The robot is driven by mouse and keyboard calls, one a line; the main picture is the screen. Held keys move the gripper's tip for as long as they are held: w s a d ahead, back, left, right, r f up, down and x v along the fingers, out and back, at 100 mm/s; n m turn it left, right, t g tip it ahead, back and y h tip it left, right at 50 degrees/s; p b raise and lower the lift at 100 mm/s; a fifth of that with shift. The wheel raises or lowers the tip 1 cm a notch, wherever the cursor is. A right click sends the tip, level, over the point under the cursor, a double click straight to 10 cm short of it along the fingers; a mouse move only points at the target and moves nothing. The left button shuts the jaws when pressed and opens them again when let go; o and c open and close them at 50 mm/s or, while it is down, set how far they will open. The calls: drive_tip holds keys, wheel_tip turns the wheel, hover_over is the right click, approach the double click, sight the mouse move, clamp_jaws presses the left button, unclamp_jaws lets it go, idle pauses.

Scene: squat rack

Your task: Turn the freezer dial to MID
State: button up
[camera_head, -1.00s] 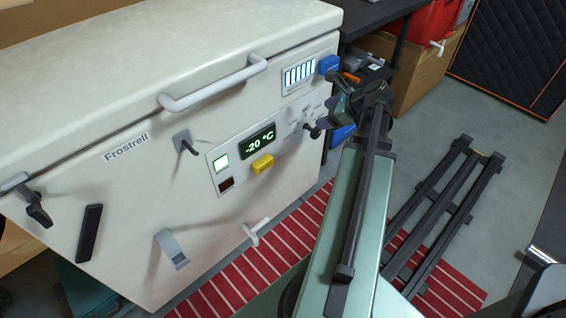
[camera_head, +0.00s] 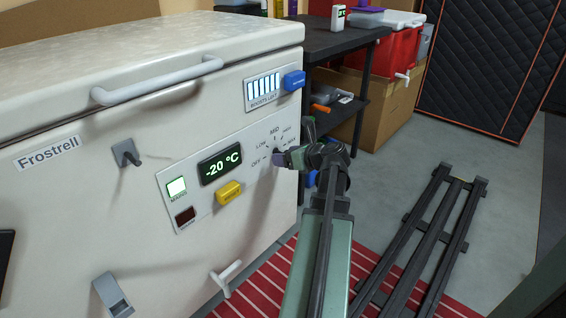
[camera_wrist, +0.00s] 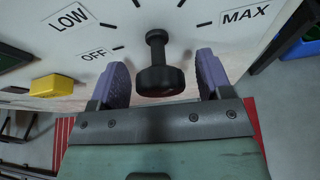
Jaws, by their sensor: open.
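The freezer dial (camera_wrist: 160,75) is a dark knob on the white freezer front (camera_head: 130,205). In the wrist view it stands between my two purple fingers, with gaps on both sides. My gripper (camera_wrist: 161,72) is open around the dial and not closed on it. Labels LOW (camera_wrist: 68,17), OFF (camera_wrist: 94,54) and MAX (camera_wrist: 245,15) show around it; MID (camera_head: 275,132) shows in the head view above the dial. There my gripper (camera_head: 284,158) covers most of the dial. I cannot tell which mark the dial points to.
Left of the dial are the -20 °C display (camera_head: 220,163), a yellow switch (camera_head: 229,193) and a green-lit mains light (camera_head: 176,188). A blue switch (camera_head: 294,80) sits above.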

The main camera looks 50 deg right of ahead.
drive_tip(key=shift+x, duration=0.75)
drive_tip(key=c, duration=0.9)
drive_tip(key=shift+n, duration=0.3)
drive_tip(key=shift+n+h, duration=1.1)
drive_tip(key=shift+n+h+b, duration=0.6)
drive_tip(key=shift+n+h, duration=0.4)
drive_tip(key=shift+n, duration=0.6)
drive_tip(key=o, duration=0.9)
